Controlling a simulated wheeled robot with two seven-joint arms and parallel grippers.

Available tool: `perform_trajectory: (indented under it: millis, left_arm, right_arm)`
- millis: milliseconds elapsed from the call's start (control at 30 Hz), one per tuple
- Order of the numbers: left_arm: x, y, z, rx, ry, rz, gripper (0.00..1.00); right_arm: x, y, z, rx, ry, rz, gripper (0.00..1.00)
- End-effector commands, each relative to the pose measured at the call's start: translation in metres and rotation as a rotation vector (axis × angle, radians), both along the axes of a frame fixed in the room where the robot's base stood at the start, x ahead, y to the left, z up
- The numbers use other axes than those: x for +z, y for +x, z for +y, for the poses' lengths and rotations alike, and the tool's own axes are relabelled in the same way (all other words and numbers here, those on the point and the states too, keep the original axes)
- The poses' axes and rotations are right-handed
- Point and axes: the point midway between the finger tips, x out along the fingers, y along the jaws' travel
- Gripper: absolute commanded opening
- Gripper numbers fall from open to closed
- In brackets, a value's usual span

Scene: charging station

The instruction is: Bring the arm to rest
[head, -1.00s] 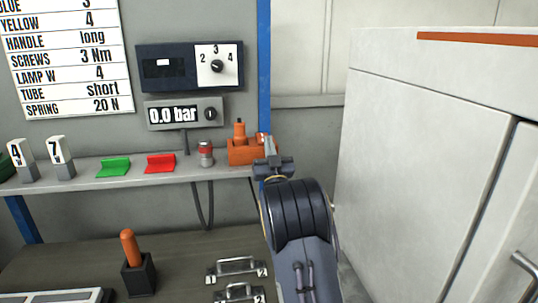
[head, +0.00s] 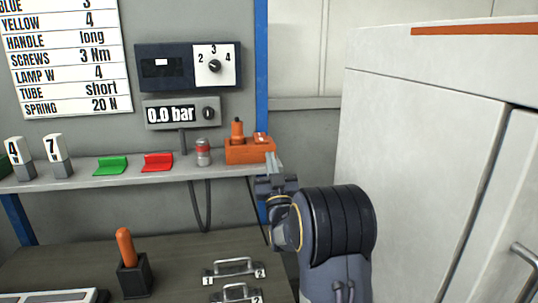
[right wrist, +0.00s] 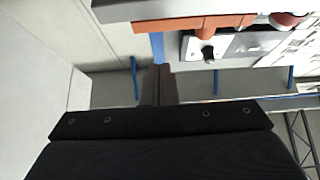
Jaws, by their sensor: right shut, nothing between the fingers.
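My right gripper (head: 272,163) is in front of the shelf's right end, just below and right of the orange holder (head: 249,151). Its fingers are together with nothing between them. In the right wrist view the shut fingers (right wrist: 157,84) point toward the grey wall and a blue post. My right arm comes up from the bottom right of the head view. My left gripper is not in view.
A grey shelf (head: 105,179) carries a red rest (head: 158,162), a green rest (head: 111,166) and a small can (head: 203,152). Below, an orange-handled tool (head: 126,247) stands in a black block near metal handles (head: 233,268). A white cabinet (head: 420,150) stands close on the right.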

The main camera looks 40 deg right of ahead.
Motion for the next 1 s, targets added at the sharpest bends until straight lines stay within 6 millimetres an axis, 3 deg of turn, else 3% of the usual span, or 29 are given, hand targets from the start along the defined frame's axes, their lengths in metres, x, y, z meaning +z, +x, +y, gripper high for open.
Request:
perform_trajectory:
  millis: [733,867,1000]
  left_arm:
    - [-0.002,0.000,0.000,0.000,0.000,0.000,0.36]
    - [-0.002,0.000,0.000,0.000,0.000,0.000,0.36]
    - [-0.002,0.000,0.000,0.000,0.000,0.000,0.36]
  right_arm:
    - [-0.005,-0.005,0.001,0.001,0.013,0.007,0.00]
    - [-0.015,-0.010,-0.005,0.009,0.125,0.079,0.00]
    - [-0.042,-0.024,0.002,0.071,0.361,0.252,0.00]
